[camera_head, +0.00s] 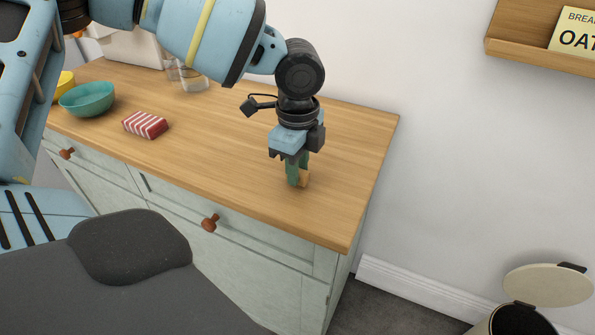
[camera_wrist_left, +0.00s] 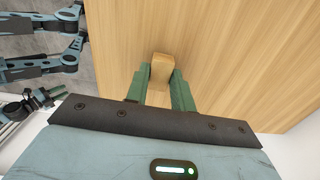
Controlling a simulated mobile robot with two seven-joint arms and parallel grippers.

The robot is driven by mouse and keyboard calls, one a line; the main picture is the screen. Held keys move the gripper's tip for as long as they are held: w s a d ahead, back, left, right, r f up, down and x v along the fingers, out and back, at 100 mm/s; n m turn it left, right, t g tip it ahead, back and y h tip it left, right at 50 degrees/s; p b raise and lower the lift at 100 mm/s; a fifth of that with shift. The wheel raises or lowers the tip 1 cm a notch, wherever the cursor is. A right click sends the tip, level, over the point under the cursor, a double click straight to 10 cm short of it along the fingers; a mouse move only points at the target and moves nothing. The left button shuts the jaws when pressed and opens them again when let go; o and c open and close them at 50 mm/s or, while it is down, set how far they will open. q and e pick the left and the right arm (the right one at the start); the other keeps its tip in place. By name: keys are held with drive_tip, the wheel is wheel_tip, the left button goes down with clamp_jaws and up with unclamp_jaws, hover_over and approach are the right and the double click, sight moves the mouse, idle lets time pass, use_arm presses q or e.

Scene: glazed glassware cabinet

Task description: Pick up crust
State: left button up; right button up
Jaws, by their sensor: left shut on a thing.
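The crust (camera_head: 304,178) is a small tan-brown piece at the right part of the wooden counter. My left gripper (camera_head: 298,176) points down over the counter and is shut on the crust. In the left wrist view the crust (camera_wrist_left: 161,69) sits between the green fingertips of my left gripper (camera_wrist_left: 159,80), with its far end sticking out past them. It is at or just above the counter top; I cannot tell whether it touches. My right gripper does not show clearly in the head view.
The wooden counter (camera_head: 225,140) is clear around the gripper. A red-and-white striped packet (camera_head: 145,125), a teal bowl (camera_head: 87,98) and a glass jar (camera_head: 190,78) stand to the left. A bin with its lid open (camera_head: 520,318) stands on the floor at lower right. A shelf (camera_head: 510,50) hangs at upper right.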

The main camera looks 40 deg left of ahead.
use_arm(q)
wheel_tip(320, 180, up, 9)
idle(0.3)
